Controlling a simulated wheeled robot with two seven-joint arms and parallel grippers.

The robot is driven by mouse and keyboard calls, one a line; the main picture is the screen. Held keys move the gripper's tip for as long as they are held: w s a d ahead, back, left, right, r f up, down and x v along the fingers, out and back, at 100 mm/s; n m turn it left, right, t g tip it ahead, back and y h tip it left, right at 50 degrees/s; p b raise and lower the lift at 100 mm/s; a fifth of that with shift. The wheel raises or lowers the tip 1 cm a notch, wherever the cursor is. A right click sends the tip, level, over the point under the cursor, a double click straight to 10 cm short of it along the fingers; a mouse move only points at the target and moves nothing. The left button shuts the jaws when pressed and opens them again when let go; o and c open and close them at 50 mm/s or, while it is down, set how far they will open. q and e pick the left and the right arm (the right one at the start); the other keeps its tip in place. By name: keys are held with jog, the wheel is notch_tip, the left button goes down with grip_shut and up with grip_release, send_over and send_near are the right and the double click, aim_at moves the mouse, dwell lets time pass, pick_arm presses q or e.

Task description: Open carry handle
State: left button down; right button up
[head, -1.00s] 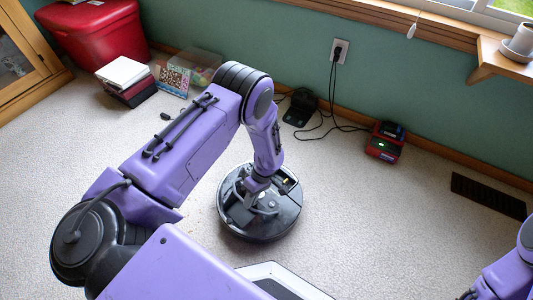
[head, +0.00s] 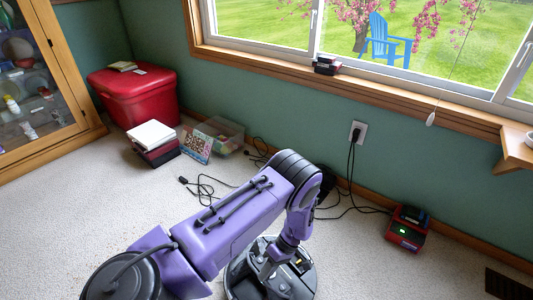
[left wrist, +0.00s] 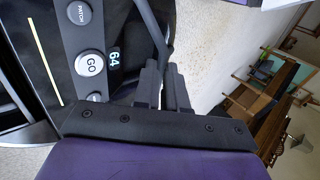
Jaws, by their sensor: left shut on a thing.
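The round black robot vacuum (head: 301,283) sits on the carpet at the bottom middle of the head view, cut off by the lower edge. My left gripper (head: 270,265) reaches down onto its top. In the left wrist view the vacuum's dark panel (left wrist: 62,22) shows GO and other buttons and a lit "64". A thin dark bar, seemingly the carry handle (left wrist: 157,28), runs down to the fingertips of my left gripper (left wrist: 165,68). The gripper is shut on it. How far the handle is raised is hard to tell. My right gripper is out of view.
Black cables (head: 352,180) trail from an outlet to a red device (head: 407,230).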

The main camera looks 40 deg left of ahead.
pick_arm(q)
jog(key=shift+a, duration=0.1)
dwell(0.7)
jog(key=c, duration=1.2)
grip_release()
jog(key=shift+r, duration=0.15)
jog(key=p+v, duration=0.2)
jog(key=v, duration=0.8)
jog(key=shift+w+r+p, duration=0.1)
jog(key=shift+w+p, duration=0.05)
jog(key=shift+p, duration=0.15)
